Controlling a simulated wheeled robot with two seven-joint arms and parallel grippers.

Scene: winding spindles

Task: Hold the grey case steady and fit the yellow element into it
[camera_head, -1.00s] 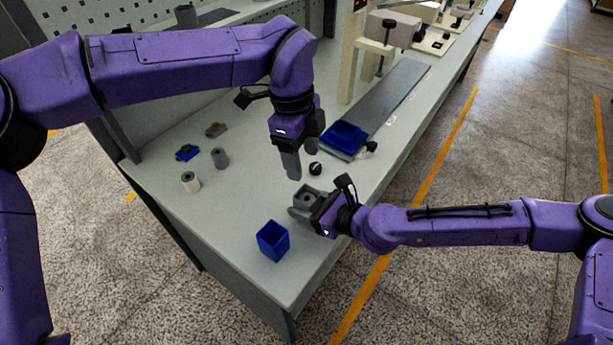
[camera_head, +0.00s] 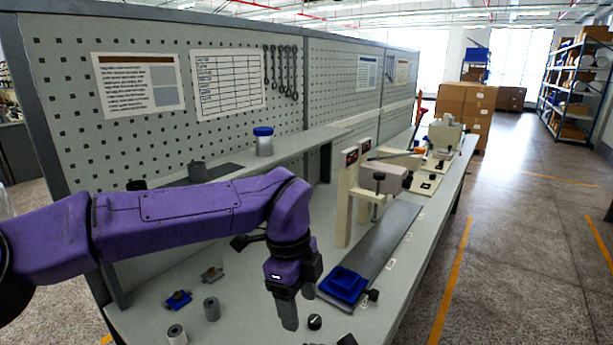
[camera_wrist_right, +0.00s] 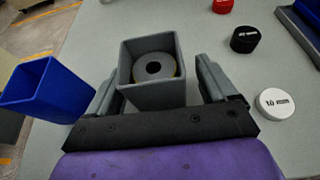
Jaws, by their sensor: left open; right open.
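In the right wrist view the grey case (camera_wrist_right: 150,96) is a square open-topped box standing on the bench. A round grey piece (camera_wrist_right: 153,67) with a dark centre hole and a thin yellowish edge sits inside it. My right gripper (camera_wrist_right: 160,88) is open, with one finger on either side of the case; a small gap shows on the right side. In the head view my left gripper (camera_head: 288,312) is open and points down over the bench, seen edge-on. The case and my right gripper are outside the head view.
A blue bin (camera_wrist_right: 48,90) stands left of the case. A white cap (camera_wrist_right: 275,102), black cap (camera_wrist_right: 245,39) and red cap (camera_wrist_right: 223,6) lie to its right. In the head view, a blue tray (camera_head: 343,285) and grey cylinders (camera_head: 211,309) are on the bench. A pegboard (camera_head: 200,100) stands behind.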

